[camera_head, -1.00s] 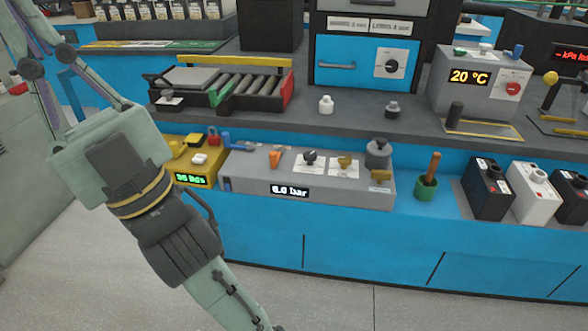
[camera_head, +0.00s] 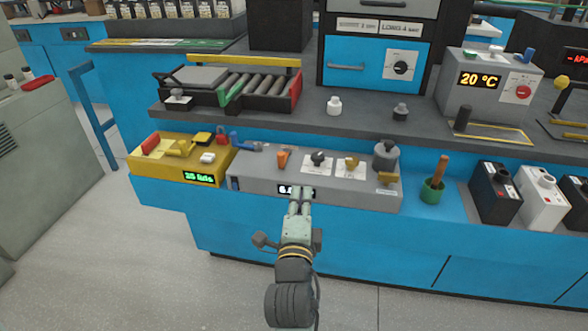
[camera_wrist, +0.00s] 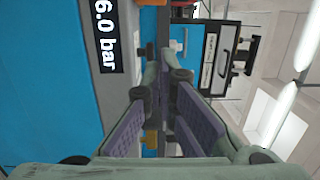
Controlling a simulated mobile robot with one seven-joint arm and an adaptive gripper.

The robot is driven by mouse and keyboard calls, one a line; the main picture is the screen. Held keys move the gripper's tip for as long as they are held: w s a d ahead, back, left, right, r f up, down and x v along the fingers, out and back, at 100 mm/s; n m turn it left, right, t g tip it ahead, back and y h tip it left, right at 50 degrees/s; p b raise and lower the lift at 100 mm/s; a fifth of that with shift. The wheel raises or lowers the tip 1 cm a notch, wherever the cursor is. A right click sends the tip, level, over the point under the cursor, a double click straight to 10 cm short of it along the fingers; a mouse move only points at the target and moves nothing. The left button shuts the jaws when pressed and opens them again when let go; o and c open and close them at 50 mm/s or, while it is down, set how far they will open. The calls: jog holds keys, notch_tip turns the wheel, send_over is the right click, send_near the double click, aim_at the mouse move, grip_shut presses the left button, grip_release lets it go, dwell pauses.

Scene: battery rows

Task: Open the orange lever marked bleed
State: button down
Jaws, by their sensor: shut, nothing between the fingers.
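The orange lever (camera_head: 282,158) stands upright on top of a grey pressure unit (camera_head: 245,177), left of a dark knob (camera_head: 320,158) and a yellow tap (camera_head: 352,162). Its marking is too small to read. My gripper (camera_head: 300,192) is shut and empty, in front of the unit's front face, below and slightly right of the lever and apart from it. It covers part of the unit's display. In the wrist view my closed fingers (camera_wrist: 163,65) point toward the unit, and the display (camera_wrist: 103,37) reads 6.0 bar.
A yellow box (camera_head: 160,172) with a green display stands left of the unit. A blue handle (camera_head: 245,146) lies at the unit's back left. A green pot (camera_head: 432,191) and batteries (camera_head: 496,190) stand to the right. A grey shelf edge (camera_head: 260,127) runs behind.

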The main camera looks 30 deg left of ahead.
aim_at(293, 177)
jog(key=shift+w+d+f+m+h, duration=0.15)
jog(key=shift+d+f+m+h, duration=0.25)
jog(key=shift+d+f, duration=0.25)
jog(key=shift+a+f, duration=0.1)
jog(key=shift+a, duration=0.05)
jog(key=x, duration=0.4)
jog(key=b+x, duration=0.1)
jog(key=x, duration=0.4)
jog(key=shift+w+r, duration=0.1)
jog(key=shift+r, duration=0.15)
jog(key=a, duration=0.3)
jog(key=shift+w+a+p, duration=0.15)
jog(key=shift+a+p, duration=0.05)
jog(key=shift+p, duration=0.15)
jog(key=shift+a+f, duration=0.15)
jog(key=shift+a, duration=0.35)
jog(key=shift+a+b, duration=0.1)
jog(key=shift+b, duration=0.2)
